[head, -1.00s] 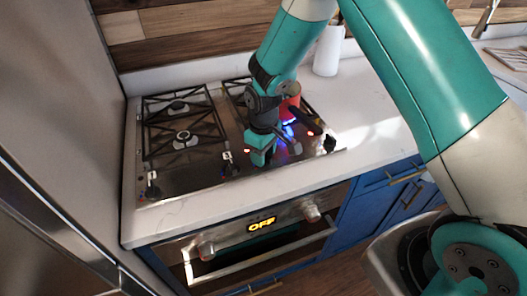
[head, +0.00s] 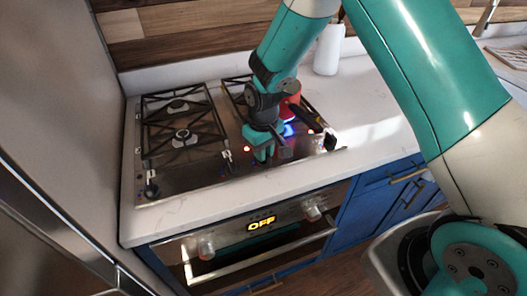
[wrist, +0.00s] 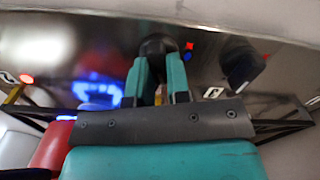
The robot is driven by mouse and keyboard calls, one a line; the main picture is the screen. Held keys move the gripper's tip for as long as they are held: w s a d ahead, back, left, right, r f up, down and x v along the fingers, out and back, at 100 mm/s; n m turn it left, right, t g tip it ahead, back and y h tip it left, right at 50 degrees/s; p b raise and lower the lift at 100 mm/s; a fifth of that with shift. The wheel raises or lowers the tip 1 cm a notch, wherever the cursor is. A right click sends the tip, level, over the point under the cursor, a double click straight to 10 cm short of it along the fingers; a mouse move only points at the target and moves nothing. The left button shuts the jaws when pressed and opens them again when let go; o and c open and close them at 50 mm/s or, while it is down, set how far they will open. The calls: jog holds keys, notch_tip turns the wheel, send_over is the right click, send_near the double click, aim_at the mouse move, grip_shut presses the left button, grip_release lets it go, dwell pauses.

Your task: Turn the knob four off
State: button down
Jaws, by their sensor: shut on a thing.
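The gas cooktop (head: 185,180) has a row of dark knobs along its front edge. My gripper (head: 272,156) is down at the front edge, and in the wrist view (wrist: 160,82) its two teal fingers are shut on a dark round knob (wrist: 158,45). Another knob (head: 330,143) is to its right in the head view. Two more are to its left, a nearer one (head: 228,167) and one at the left end (head: 152,190). White number tags stand behind the knobs, too small to read, so I cannot tell which is four. A blue burner glow (head: 289,130) shows behind my gripper.
A red pot (head: 290,103) stands on the cooktop behind my gripper, close to the wrist. Black grates (head: 180,122) cover the left burners. The oven display (head: 262,223) reads OFF.

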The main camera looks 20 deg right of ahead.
jog(key=shift+m, duration=1.7)
jog(key=shift+w, duration=0.1)
jog(key=c, duration=1.1)
grip_release()
jog(key=shift+r+b, duration=0.1)
jog(key=shift+b, duration=0.2)
notch_tip(320, 180, up, 17)
jog(key=shift+d+r+b, duration=0.1)
jog(key=shift+r+b, duration=0.05)
jog(key=shift+b, duration=1.1)
